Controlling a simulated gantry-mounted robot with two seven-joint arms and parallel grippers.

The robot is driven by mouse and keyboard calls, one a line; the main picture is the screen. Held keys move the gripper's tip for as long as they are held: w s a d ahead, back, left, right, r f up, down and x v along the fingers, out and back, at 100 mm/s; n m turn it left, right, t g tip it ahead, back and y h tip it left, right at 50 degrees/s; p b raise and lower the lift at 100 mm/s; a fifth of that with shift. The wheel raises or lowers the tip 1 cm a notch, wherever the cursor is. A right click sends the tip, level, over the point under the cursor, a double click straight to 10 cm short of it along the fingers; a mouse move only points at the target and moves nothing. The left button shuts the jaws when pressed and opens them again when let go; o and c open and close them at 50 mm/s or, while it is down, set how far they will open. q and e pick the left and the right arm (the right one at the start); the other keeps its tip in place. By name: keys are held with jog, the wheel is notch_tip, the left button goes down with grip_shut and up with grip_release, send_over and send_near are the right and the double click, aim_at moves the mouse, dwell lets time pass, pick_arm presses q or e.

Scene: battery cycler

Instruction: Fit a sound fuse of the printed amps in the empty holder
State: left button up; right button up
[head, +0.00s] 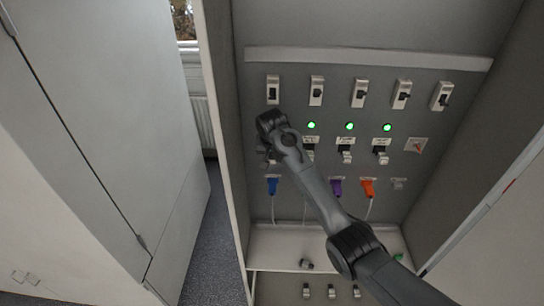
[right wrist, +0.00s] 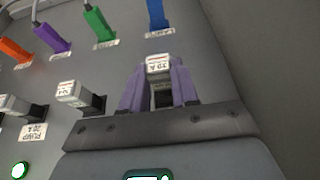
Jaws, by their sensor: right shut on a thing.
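My right gripper (head: 266,152) is at the left end of the fuse row on the grey panel, largely hidden by its own wrist in the head view. In the right wrist view its two purple-grey fingers (right wrist: 158,88) are shut on a grey fuse (right wrist: 158,66) marked what looks like 10 A. The fuse is close to the panel at the leftmost holder position; I cannot tell whether it is seated. The holder there is hidden behind gripper and fuse. Fitted fuses (head: 345,150) and (head: 381,151) stand to the right. My left gripper is not in view.
Breakers (head: 316,91) line the panel top, with green lights (head: 349,126) below. Blue (head: 272,186), purple (head: 336,187) and orange (head: 368,188) plugs hang under the fuses. A loose fuse (head: 306,264) lies on the shelf (head: 270,245); several more (head: 331,291) sit below. Cabinet walls bound both sides.

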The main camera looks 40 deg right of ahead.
jog(key=shift+w+d, duration=0.5)
jog(key=shift+w, duration=0.1)
dwell(0.6)
jog(key=o, duration=1.1)
jog(key=shift+c, duration=0.2)
jog(key=shift+r, duration=0.1)
